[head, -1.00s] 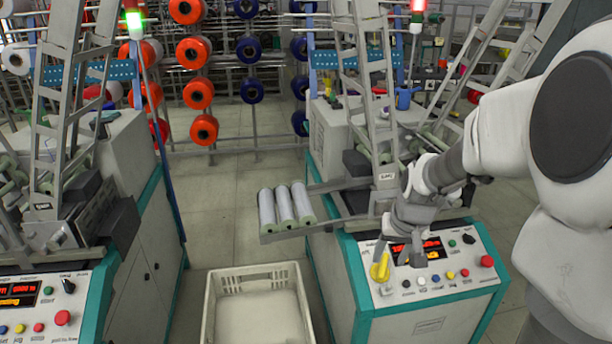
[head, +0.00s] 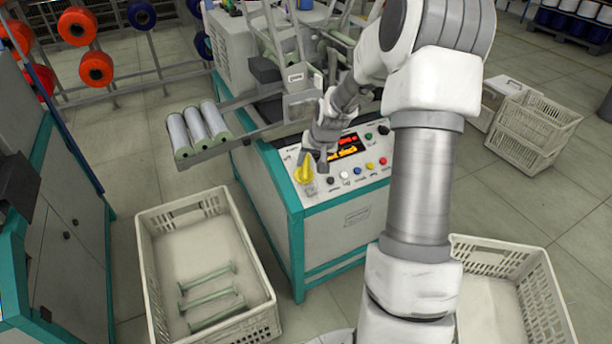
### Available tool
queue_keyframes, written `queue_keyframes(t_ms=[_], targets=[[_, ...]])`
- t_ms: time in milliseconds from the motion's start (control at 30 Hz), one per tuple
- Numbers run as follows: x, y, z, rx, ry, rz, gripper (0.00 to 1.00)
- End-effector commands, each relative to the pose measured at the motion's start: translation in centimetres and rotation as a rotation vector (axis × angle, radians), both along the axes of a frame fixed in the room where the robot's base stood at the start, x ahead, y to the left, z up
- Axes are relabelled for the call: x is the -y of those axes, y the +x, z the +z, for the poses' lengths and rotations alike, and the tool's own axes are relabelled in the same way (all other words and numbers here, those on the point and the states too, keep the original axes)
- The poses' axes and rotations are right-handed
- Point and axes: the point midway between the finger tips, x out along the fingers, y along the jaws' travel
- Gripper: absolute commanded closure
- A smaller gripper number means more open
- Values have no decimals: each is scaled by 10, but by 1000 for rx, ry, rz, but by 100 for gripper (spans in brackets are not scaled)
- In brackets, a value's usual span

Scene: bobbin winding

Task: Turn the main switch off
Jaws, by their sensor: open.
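The yellow rotary switch (head: 303,171) stands at the left end of the control panel (head: 338,184) on the grey and teal machine. Its handle points up, away from the panel's front edge. My gripper (head: 312,158) is open and points down at the panel, right at the yellow switch. Its fingers overlap the top of the handle in this view. I cannot tell whether they touch it.
Several buttons, a lit red display (head: 347,146) and a red button (head: 383,161) lie right of the switch. A rack with three bobbins (head: 199,127) juts out left. A crate with three empty bobbins (head: 157,271) stands left, another crate (head: 553,287) right.

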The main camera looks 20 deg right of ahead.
Motion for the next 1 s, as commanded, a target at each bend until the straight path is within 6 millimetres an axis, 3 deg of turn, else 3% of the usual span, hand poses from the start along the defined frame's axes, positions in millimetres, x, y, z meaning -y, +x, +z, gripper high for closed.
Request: queue_keyframes(t_ms=[100, 300, 733, 1000], targets=[[-1, 11, -27, -3, 1, 2, 48], [-1, 23, -50, -1, 0, 1, 48], [0, 27, -57, 0, -1, 1, 48], [-1, 27, -57, 0, -1, 1, 94]])
